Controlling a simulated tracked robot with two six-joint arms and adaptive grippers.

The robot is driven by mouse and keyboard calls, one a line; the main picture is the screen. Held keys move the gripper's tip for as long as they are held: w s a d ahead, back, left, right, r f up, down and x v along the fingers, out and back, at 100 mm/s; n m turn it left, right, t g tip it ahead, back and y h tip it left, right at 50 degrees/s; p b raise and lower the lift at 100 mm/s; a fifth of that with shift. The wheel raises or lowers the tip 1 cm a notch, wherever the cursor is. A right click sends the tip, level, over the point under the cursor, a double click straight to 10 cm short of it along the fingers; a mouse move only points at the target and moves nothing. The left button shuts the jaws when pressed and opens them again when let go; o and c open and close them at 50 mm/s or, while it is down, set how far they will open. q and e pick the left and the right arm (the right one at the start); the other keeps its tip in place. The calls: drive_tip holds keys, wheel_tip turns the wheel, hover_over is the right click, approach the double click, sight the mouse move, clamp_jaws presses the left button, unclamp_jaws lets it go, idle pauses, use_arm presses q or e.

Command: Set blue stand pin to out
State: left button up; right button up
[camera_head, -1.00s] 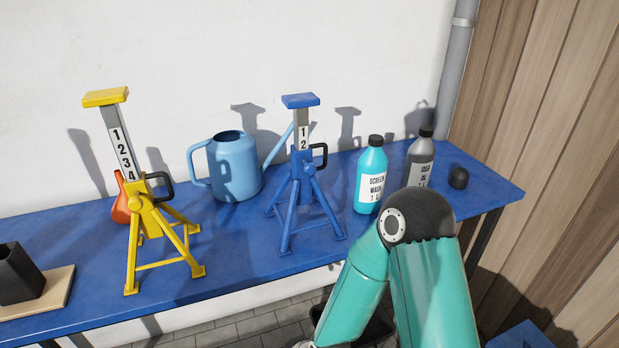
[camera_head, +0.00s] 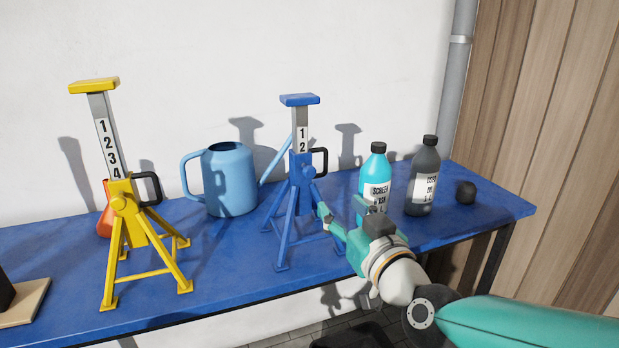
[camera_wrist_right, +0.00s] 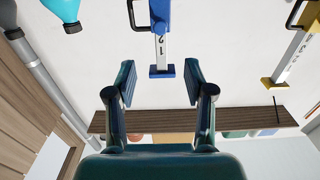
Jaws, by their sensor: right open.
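The blue stand (camera_head: 301,184) stands upright on the blue bench, its post showing the numbers 1 and 2. Its pin, with a black loop handle (camera_head: 319,161), sits at the right of the collar, against the stand. In the right wrist view the stand's post (camera_wrist_right: 161,45) appears upside down between the finger lines, with the black handle (camera_wrist_right: 138,15) at the top edge. My right gripper (camera_head: 340,212) is open and empty, in front of the stand and below the handle in the picture. It also shows in the wrist view (camera_wrist_right: 160,85). My left gripper is not in view.
A turquoise bottle (camera_head: 374,172) and a dark bottle (camera_head: 424,178) stand right of the stand, near a black cap-like object (camera_head: 466,192). A blue watering can (camera_head: 229,180) stands left, its spout reaching behind the stand. A yellow stand (camera_head: 128,207) is further left.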

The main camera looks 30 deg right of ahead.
sight(310, 174)
drive_tip(key=x, duration=1.5)
drive_tip(key=shift+w+a, duration=0.1)
drive_tip(key=shift+w, duration=0.3)
clamp_jaws()
